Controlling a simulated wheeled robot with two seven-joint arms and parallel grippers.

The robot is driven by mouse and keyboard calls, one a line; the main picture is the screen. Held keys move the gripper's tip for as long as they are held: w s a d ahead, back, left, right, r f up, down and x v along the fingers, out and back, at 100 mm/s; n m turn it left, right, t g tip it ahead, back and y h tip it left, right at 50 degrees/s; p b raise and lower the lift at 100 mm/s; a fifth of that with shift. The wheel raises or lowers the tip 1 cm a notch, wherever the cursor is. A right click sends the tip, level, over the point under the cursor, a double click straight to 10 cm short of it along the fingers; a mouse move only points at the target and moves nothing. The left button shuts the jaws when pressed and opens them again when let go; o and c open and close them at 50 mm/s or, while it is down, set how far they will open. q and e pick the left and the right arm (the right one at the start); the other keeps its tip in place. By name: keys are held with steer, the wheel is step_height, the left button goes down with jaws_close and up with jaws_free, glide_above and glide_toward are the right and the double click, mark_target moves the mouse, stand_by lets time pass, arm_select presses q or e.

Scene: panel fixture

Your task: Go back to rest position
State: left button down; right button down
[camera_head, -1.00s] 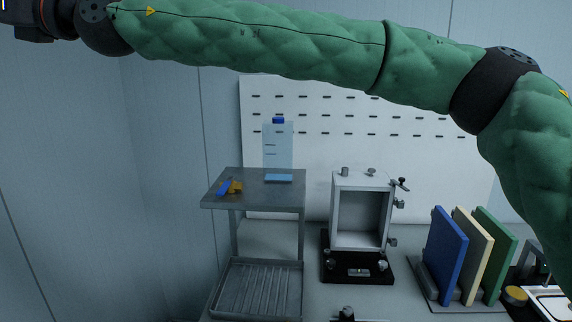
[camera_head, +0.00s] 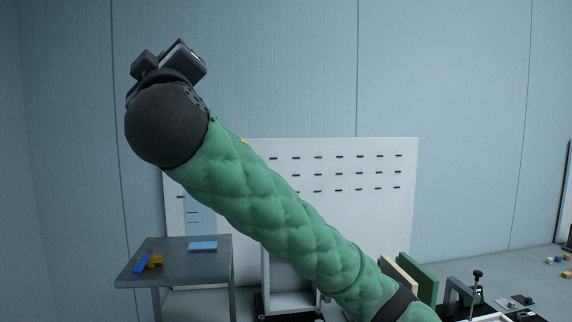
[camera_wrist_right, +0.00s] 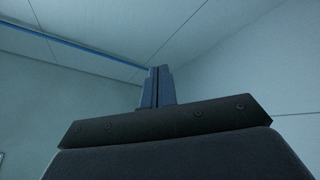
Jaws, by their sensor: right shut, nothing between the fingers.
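My right arm (camera_head: 265,205), in a green quilted sleeve, slants from the lower right up to the upper left in the head view. Its dark wrist end (camera_head: 168,115) is raised high in front of the back wall, clear of the bench items. In the right wrist view my right gripper (camera_wrist_right: 158,72) has its two fingers together, pointing up toward the ceiling corner, with nothing between them. In the head view its fingers cannot be made out. My left gripper is not in view.
A metal stand (camera_head: 175,262) at lower left holds small blue and yellow pieces (camera_head: 149,263) and a light blue block (camera_head: 203,246). Behind my arm are a white slotted panel (camera_head: 340,205), a white box fixture (camera_head: 290,290) and upright panels (camera_head: 422,278). The upper wall area is clear.

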steer(key=w+d+f+m+g+h, duration=0.25)
steer(key=d+f, duration=0.25)
steer(key=f, duration=0.3)
steer(key=w+d+f+m+g+h, duration=0.1)
steer(key=w+d+f+m, duration=0.1)
steer(key=w+d+f, duration=0.35)
steer(key=w+d+f+m+g+h, duration=0.1)
steer(key=d+f+m+g, duration=0.15)
steer(key=f, duration=0.75)
steer(key=s+d+f+m+g+h, duration=0.15)
steer(key=d+f, duration=0.45)
steer(key=f, duration=0.7)
steer(key=s+d+f+m+g, duration=0.1)
steer(key=s+d+f+g, duration=0.15)
steer(key=d+f, duration=0.75)
steer(key=s+d+f+m+g+h, duration=0.1)
steer(key=s+f+m+g, duration=0.15)
steer(key=f, duration=1.45)
steer(key=s+d+f+g, duration=0.2)
steer(key=s+f+g, duration=0.1)
steer(key=s+f, duration=1)
steer(key=s+d+f+g+h, duration=0.1)
steer(key=s+d+f+g, duration=0.1)
steer(key=s+f, duration=1.2)
steer(key=s+g, duration=0.1)
steer(key=s, duration=0.1)
steer(key=shift+s+d+f+m+g+h+p, duration=0.25)
steer(key=shift+s+d+m+g+h+p, duration=0.05)
steer(key=shift+d+g, duration=0.05)
